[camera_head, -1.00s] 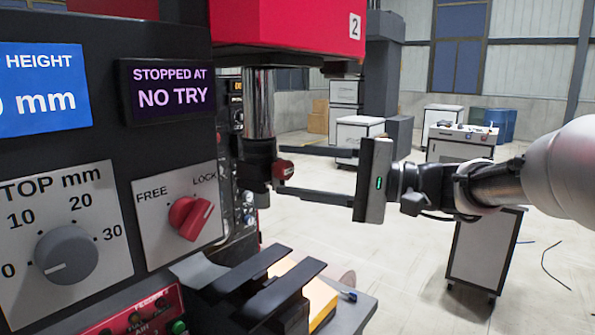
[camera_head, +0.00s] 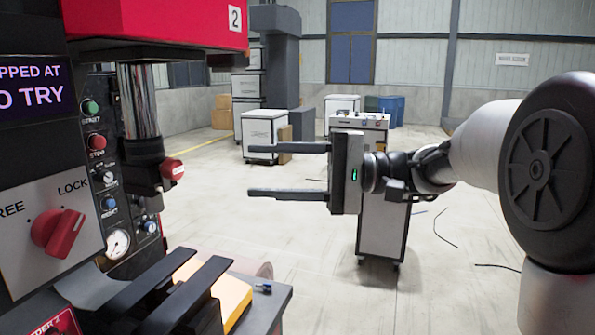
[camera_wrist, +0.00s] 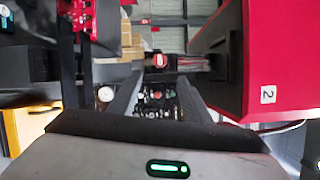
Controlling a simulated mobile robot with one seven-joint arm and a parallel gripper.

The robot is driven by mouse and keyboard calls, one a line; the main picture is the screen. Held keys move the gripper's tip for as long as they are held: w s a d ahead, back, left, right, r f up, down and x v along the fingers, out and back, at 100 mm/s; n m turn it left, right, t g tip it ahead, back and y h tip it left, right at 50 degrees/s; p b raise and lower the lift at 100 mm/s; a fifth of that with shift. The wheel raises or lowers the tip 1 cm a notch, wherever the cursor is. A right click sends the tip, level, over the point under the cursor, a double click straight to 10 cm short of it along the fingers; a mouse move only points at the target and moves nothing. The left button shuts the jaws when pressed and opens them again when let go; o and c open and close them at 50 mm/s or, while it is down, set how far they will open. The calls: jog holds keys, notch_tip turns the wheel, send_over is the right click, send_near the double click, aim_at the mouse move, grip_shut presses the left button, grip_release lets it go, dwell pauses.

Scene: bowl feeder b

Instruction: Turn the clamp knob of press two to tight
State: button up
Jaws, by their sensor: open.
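Press two, with a red head (camera_head: 150,25) marked "2", stands at the left in the head view. A small red knob (camera_head: 173,169) sticks out of the dark block (camera_head: 140,165) below its steel ram; it looks like the clamp knob. Its label is too small to read. My gripper (camera_head: 250,171) is open and empty to the right of the knob, at about its height, with a clear gap. Both fingers point left toward the press. In the wrist view the red knob (camera_wrist: 159,60) shows beyond and between the fingers.
A red FREE/LOCK selector (camera_head: 58,232) is on the press's front panel, pointing toward LOCK. Dark rails (camera_head: 165,295) and a yellow block (camera_head: 230,298) lie below the ram. A white cabinet (camera_head: 382,225) stands behind my gripper. Open floor lies between.

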jog(key=shift+w+d+f, duration=0.1)
jog(key=shift+w+d, duration=0.05)
jog(key=shift+d, duration=1.05)
jog(key=shift+w+d, duration=0.1)
jog(key=shift+d, duration=1.05)
jog(key=s+a+f+t+h, duration=0.1)
jog(key=s+f+h, duration=0.5)
jog(key=s+f, duration=0.2)
jog(key=s+d+f+t+h, duration=0.4)
jog(key=s+d+f+h, duration=0.4)
jog(key=d+f, duration=0.2)
jog(key=s+d+f+t+h, duration=0.1)
jog(key=d+t+h, duration=0.25)
jog(key=d, duration=0.45)
notch_tip(320, 180, up, 12)
jog(key=p, duration=1.2)
jog(key=shift+a+f+n+g+h, duration=0.25)
jog(key=shift+n+g+h, duration=0.1)
jog(key=shift+n+g, duration=0.1)
jog(key=shift+s, duration=0.1)
